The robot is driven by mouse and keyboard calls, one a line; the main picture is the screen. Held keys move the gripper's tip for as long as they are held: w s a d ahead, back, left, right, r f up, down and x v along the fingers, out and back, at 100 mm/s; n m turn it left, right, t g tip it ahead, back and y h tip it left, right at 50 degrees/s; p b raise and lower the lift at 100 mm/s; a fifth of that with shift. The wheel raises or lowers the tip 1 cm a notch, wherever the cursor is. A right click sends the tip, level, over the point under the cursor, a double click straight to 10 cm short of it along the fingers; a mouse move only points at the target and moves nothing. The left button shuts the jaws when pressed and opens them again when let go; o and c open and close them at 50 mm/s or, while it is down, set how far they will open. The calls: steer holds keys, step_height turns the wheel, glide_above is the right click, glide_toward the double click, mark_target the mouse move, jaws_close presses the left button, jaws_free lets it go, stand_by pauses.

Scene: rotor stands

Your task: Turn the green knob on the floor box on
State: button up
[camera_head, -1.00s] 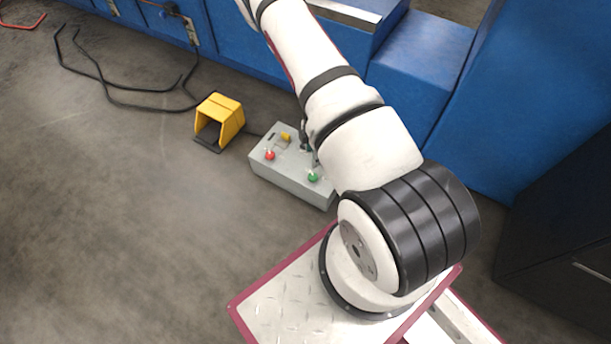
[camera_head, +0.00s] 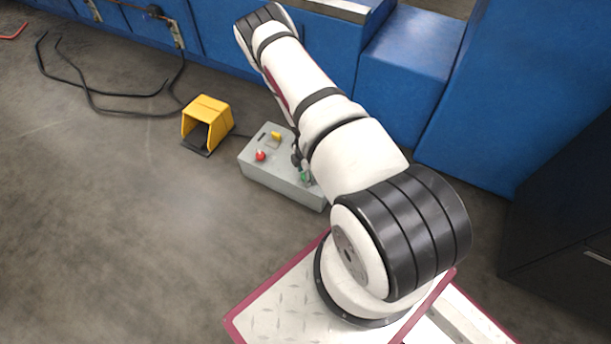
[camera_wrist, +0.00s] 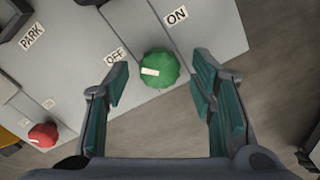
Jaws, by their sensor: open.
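The green knob (camera_wrist: 160,70) is on the grey floor box (camera_wrist: 85,45). In the wrist view its pale pointer mark lies toward the OFF label (camera_wrist: 115,56), and the ON label (camera_wrist: 177,16) is at its upper right. My gripper (camera_wrist: 160,85) is open, with one finger on each side of the knob and a gap on both sides. In the head view the green knob (camera_head: 304,176) shows beside my gripper's fingertips on the box (camera_head: 272,178); my arm hides the box's right part.
A red button (camera_head: 260,155) and a yellow knob (camera_head: 276,136) sit on the same box. A yellow pedal housing (camera_head: 207,122) stands to its left. Black cables (camera_head: 120,108) lie on the floor. Blue cabinets (camera_head: 400,70) stand behind; the floor at left is open.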

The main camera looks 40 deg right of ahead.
steer(key=c, duration=1.1)
steer(key=shift+c, duration=0.2)
steer(key=shift+m, duration=0.4)
steer(key=m+p, duration=0.1)
steer(key=m, duration=0.2)
steer(key=shift+m, duration=0.3)
steer(key=m, duration=0.4)
steer(key=shift+w+d+m, duration=0.1)
steer(key=shift+m, duration=0.2)
steer(key=m, duration=0.4)
steer(key=shift+m, duration=2.5)
